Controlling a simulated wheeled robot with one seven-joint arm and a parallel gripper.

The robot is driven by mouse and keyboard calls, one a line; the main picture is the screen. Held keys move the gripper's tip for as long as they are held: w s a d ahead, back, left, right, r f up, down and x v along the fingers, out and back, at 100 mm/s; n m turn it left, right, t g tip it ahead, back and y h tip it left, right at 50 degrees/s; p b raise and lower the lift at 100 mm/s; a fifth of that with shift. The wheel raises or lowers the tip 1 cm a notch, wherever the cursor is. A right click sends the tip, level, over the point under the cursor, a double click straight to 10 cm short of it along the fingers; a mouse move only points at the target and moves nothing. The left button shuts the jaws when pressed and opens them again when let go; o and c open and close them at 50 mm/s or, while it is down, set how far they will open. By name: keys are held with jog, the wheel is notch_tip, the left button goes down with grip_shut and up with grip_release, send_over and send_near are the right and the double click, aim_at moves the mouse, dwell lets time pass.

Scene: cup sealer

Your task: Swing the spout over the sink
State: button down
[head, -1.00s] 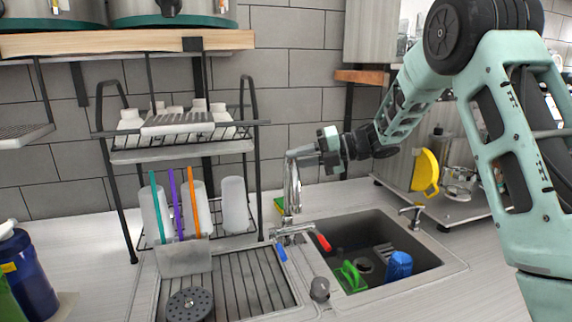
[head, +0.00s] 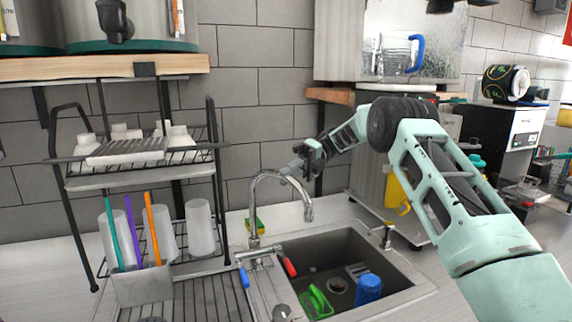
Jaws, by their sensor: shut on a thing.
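The faucet's curved chrome spout (head: 270,175) rises from its base behind the sink and arcs to the right. The fingertips are small and partly hidden, so the exact contact is hard to see.
A green item (head: 318,300) and a blue cup (head: 368,288) lie in the sink. A dish rack (head: 140,180) with bottles, cups and coloured sticks stands left. A yellow-green sponge (head: 254,225) lies behind the faucet. A machine on a metal platform stands to the right.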

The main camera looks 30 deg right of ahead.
jog(key=shift+w+d+r+n+g+p, duration=0.1)
jog(key=shift+w+d+n+g+p, duration=0.45)
jog(key=shift+p, duration=1.1)
jog(key=shift+s+g, duration=0.1)
jog(key=shift+g, duration=0.15)
jog(key=c, duration=1.3)
grip_release()
